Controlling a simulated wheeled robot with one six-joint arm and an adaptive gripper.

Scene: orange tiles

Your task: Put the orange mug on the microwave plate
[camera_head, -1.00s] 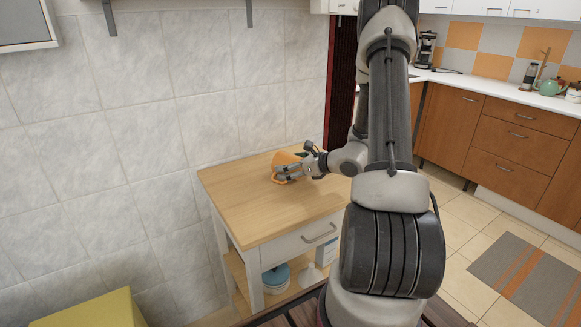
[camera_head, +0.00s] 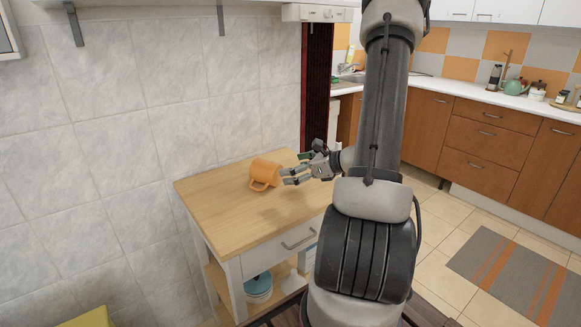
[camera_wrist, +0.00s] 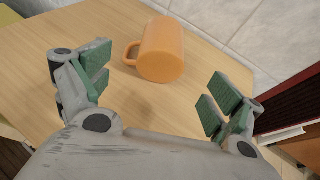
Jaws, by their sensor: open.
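The orange mug (camera_head: 264,173) lies tilted on its side on the wooden top of a small white table (camera_head: 225,215), near the wall. In the wrist view the mug (camera_wrist: 162,52) lies ahead of the fingers, with its handle to the left. My gripper (camera_head: 290,175) is open and empty, just to the right of the mug in the head view and apart from it. In the wrist view my gripper's two green-padded fingers (camera_wrist: 155,85) are spread wide with nothing between them. No microwave plate can be made out.
A tiled wall (camera_head: 150,110) stands behind the table. A blue-lidded pot (camera_head: 258,286) sits on the lower shelf. Wooden kitchen cabinets (camera_head: 490,150) with a white counter are at the right. The front part of the tabletop is clear.

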